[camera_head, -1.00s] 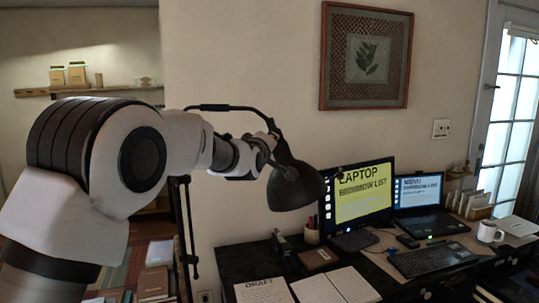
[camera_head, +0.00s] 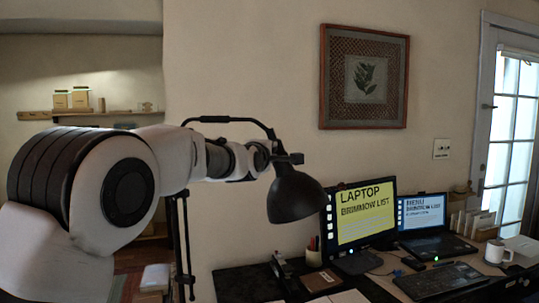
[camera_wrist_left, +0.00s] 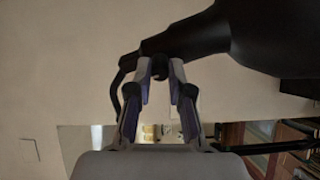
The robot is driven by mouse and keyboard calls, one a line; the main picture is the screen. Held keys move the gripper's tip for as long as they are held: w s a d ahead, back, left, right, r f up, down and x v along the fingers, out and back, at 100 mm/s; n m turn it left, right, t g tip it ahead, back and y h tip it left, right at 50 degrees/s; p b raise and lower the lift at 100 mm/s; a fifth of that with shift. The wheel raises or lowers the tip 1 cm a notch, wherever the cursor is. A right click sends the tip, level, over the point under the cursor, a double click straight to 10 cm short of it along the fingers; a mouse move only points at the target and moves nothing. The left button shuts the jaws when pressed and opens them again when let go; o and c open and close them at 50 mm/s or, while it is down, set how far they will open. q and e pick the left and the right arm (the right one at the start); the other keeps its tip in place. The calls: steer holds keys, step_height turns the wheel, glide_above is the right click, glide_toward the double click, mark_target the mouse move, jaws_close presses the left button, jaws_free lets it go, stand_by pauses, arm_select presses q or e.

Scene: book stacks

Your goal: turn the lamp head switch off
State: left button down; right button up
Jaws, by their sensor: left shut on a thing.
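The lamp is black, with a thin curved arm and a dome-shaped lamp head (camera_head: 296,198) hanging opening-down in front of the wall. A small dark knob-like switch (camera_head: 290,158) sits at the top of the head. My left gripper (camera_head: 276,157) reaches in from the left at the lamp's neck. In the left wrist view its fingertips (camera_wrist_left: 160,68) close around a small dark part where the lamp head (camera_wrist_left: 265,35) narrows. The fingers hide most of this part. The inside of the shade and the bulb are hidden. My right gripper is out of view.
The desk (camera_head: 240,285) below holds a monitor (camera_head: 362,220), a laptop (camera_head: 424,219), a keyboard (camera_head: 440,280), a pen cup (camera_head: 313,255) and a white mug (camera_head: 497,252). A framed picture (camera_head: 364,76) hangs behind. A wall shelf (camera_head: 40,115) is at the left.

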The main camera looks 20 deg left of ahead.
arm_select(q)
steer(key=shift+r, duration=0.3)
steer(key=c, duration=1.2)
jaws_free()
steer(key=shift+o, duration=0.7)
steer(key=shift+w+d+f, duration=0.1)
steer(key=shift+f, duration=0.15)
steer(key=s, duration=1.2)
steer(key=shift+r, duration=0.15)
steer(key=shift+d, duration=0.1)
